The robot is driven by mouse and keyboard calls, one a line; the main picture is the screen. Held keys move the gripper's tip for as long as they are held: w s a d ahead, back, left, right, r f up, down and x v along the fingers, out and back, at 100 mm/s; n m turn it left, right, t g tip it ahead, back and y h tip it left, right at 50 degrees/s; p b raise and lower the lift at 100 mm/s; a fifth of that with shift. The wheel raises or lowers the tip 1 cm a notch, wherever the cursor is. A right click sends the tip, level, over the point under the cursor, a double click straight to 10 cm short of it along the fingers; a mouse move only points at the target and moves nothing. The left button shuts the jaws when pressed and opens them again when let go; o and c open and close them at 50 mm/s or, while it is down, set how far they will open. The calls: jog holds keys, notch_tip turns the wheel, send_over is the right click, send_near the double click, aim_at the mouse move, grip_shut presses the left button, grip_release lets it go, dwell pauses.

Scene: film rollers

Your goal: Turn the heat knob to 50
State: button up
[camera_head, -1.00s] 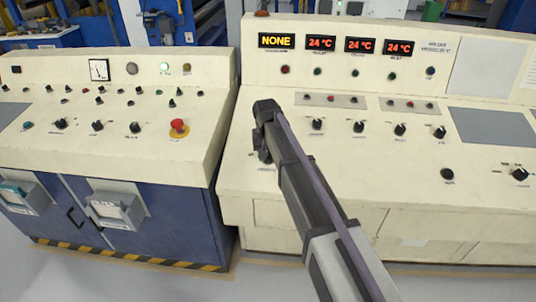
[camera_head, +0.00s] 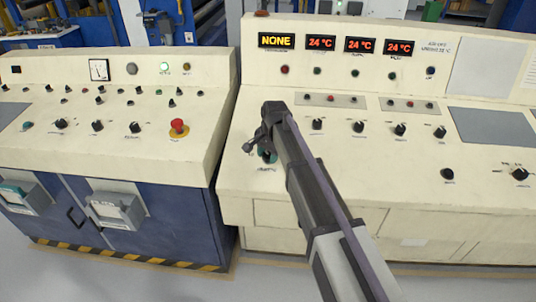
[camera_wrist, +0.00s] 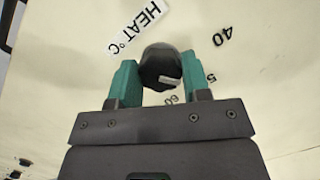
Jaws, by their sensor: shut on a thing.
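The black heat knob (camera_wrist: 158,62) sits between the teal fingers of my gripper (camera_wrist: 160,75) in the wrist view. A finger touches each side, so the gripper is shut on it. The knob has a small white mark on its lower right part. The exact setting is hard to read.
Other black knobs (camera_head: 358,127) stand in a row to the right on the cream panel (camera_head: 400,190). Displays above read NONE (camera_head: 276,41) and 24 °C (camera_head: 321,43). A left console (camera_head: 110,150) with a red mushroom button (camera_head: 179,126) stands across a narrow gap.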

jog(key=shift+m, duration=0.7)
jog(key=o, duration=0.9)
jog(key=r+p, duration=0.3)
jog(key=d+r+p, duration=0.1)
jog(key=r+p, duration=0.6)
jog(key=shift+s+d+r+p, duration=0.25)
jog(key=shift+s+r+p, duration=0.1)
